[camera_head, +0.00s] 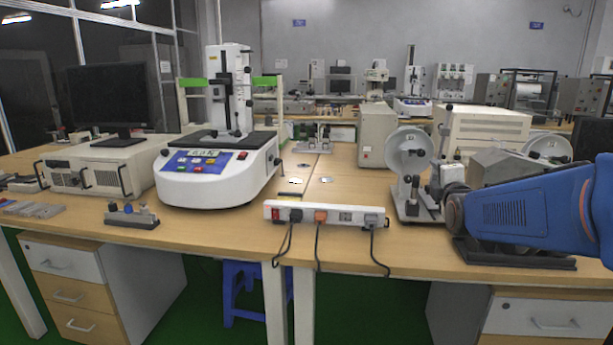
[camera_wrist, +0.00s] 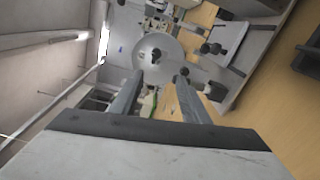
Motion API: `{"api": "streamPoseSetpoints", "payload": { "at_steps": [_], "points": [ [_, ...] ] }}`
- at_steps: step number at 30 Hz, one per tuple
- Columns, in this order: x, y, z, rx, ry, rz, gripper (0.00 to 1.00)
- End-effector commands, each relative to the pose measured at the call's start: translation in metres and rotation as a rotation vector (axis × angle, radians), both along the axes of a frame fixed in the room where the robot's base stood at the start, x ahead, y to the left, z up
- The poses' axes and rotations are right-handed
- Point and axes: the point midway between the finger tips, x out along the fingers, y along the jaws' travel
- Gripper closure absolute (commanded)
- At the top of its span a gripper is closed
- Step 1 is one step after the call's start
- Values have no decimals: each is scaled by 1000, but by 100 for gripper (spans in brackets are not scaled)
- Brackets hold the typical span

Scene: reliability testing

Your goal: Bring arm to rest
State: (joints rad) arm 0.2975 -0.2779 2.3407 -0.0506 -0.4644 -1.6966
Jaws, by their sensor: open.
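My gripper (camera_wrist: 160,75) shows in the wrist view with its two grey fingers spread apart and nothing between them. A round white disc (camera_wrist: 150,48) with a dark hub lies beyond the fingertips, with background showing between. The wrist view is tilted, so the room appears turned on its side. In the head view I cannot make out my gripper. A blue housing with black vents (camera_head: 515,214) reaches in from the right edge, above the right part of the bench. I cannot tell whether it is part of my arm.
The wooden bench (camera_head: 240,232) carries a white-and-blue tester (camera_head: 220,168), a power strip (camera_head: 325,215) at its front edge, a monitor (camera_head: 108,97) and a device with a white disc (camera_head: 410,152). Drawers (camera_head: 75,290) and a blue stool (camera_head: 245,292) are below. The bench middle is fairly clear.

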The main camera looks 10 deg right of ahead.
Motion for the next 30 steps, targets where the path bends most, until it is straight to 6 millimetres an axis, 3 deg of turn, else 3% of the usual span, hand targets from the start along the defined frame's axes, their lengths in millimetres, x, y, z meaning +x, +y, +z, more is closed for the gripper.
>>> {"api": "streamPoseSetpoints", "payload": {
  "at_steps": [5,11,17,21,27,30],
  "points": [
    [-29,31,-25,255,82,10,58],
    [-87,76,-74,655,232,-51,58],
    [-160,115,-120,1022,379,-205,58],
    [-220,138,-152,1244,472,-367,58],
    [-298,159,-186,1466,561,-629,58],
    [-325,164,-196,1525,582,-728,58]
  ]
}}
